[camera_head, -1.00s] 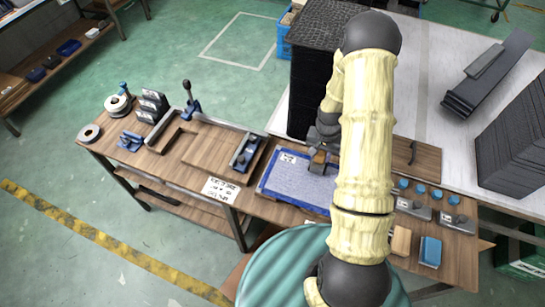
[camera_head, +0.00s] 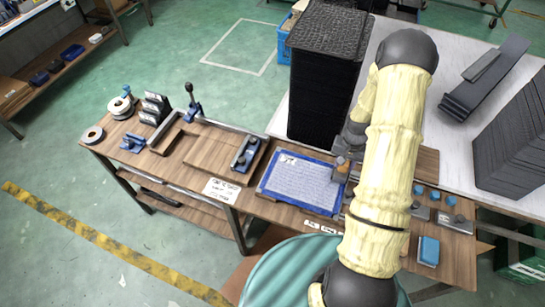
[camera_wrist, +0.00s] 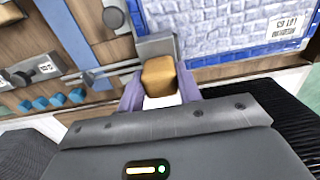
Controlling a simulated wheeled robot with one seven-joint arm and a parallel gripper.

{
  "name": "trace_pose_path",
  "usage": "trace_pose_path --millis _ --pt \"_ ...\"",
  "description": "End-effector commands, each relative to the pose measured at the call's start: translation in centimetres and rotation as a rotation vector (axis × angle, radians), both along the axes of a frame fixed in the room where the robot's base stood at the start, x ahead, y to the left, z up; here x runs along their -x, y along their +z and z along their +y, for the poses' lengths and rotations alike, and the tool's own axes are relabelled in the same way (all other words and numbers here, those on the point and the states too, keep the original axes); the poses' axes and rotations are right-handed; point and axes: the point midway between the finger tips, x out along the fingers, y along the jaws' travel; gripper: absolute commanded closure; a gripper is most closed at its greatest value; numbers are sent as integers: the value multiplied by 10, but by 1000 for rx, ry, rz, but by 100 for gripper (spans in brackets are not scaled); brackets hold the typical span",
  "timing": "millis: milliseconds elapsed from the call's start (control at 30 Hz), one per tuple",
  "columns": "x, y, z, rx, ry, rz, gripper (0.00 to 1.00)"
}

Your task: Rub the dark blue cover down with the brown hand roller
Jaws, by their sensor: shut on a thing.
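The brown hand roller has a brown grip (camera_wrist: 159,76) and a grey head (camera_wrist: 157,46); in the head view its head (camera_head: 339,174) shows at the right edge of the cover. My gripper (camera_wrist: 160,92) is shut on the brown grip, with a purple finger on each side. The dark blue cover (camera_head: 263,184) lies flat on the bench, with a blue border and a pale, wrinkled-looking middle. It also shows in the wrist view (camera_wrist: 215,58), beside the roller head. I cannot tell whether the head presses on it. My arm hides part of the bench right of the cover.
A tall black stack (camera_head: 325,75) stands just behind the cover. Small blue-topped parts (camera_head: 434,195) and a blue block (camera_head: 429,250) lie at the right. A clamp fixture (camera_head: 246,153) is left of the cover. A white label (camera_head: 221,189) lies at the bench's front edge.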

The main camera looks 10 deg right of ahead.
Motion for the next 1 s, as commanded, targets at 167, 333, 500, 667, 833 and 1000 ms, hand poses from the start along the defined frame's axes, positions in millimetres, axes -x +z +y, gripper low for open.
trace_pose_path --millis 167,333,500,667,833,1000 --pt "-1 30 2 0 4 -1 87" --pt "-1 46 1 1 2 -3 87" --pt "-1 61 1 0 2 -2 87" --pt "-1 74 1 1 1 -2 87" --pt "-2 81 5 1 9 -2 87" --pt "-3 80 8 0 16 -2 87"
